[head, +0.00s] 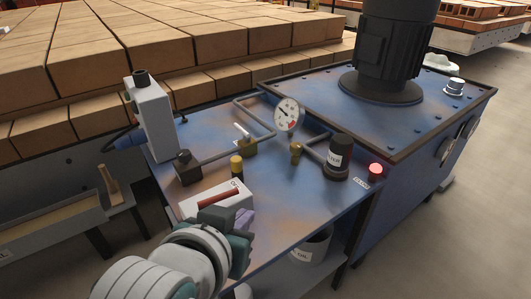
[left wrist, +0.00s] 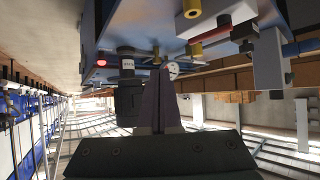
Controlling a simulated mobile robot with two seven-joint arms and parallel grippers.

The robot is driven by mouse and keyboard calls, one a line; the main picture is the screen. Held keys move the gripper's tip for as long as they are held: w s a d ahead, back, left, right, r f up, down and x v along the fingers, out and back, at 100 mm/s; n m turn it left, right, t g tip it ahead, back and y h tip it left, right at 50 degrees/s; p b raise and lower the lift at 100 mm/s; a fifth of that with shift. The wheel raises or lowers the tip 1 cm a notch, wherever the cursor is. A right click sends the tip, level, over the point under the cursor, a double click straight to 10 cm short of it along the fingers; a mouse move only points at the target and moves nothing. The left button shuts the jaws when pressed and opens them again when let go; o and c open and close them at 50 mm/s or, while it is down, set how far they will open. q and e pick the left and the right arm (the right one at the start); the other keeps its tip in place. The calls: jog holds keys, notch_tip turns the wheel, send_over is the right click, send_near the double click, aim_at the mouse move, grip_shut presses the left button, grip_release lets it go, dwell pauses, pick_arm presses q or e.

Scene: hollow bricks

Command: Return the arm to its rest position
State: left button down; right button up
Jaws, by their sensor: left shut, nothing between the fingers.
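My left arm (head: 170,270), white with dark bands, comes in from the bottom left of the head view. My left gripper (head: 243,218) is over the front of the blue bench, close to a white box with a red handle (head: 220,203). I cannot tell whether it touches the box. In the left wrist view, the purple fingers of the gripper (left wrist: 160,75) are shut together with nothing between them. That view appears upside down. My right gripper is not in view.
The blue bench (head: 185,205) carries pipes, a pressure gauge (head: 287,114), a black cylinder (head: 338,157) and a red lamp (head: 376,169). A motor (head: 390,50) stands behind. Stacked bricks (head: 150,45) fill the back left. Open floor lies at right.

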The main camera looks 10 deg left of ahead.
pick_arm(q)
jog(key=s+a+r+g+y+p, duration=0.1)
jog(key=s+a+r+g+p, duration=0.35)
jog(key=s+r+p, duration=0.55)
jog(key=s+a+r+g+p, duration=0.3)
jog(key=s+a+r+p, duration=0.35)
jog(key=s+r, duration=0.65)
notch_tip(320, 180, up, 36)
jog(key=p, duration=3.7)
jog(key=shift+w+d, duration=0.4)
jog(key=shift+w, duration=0.05)
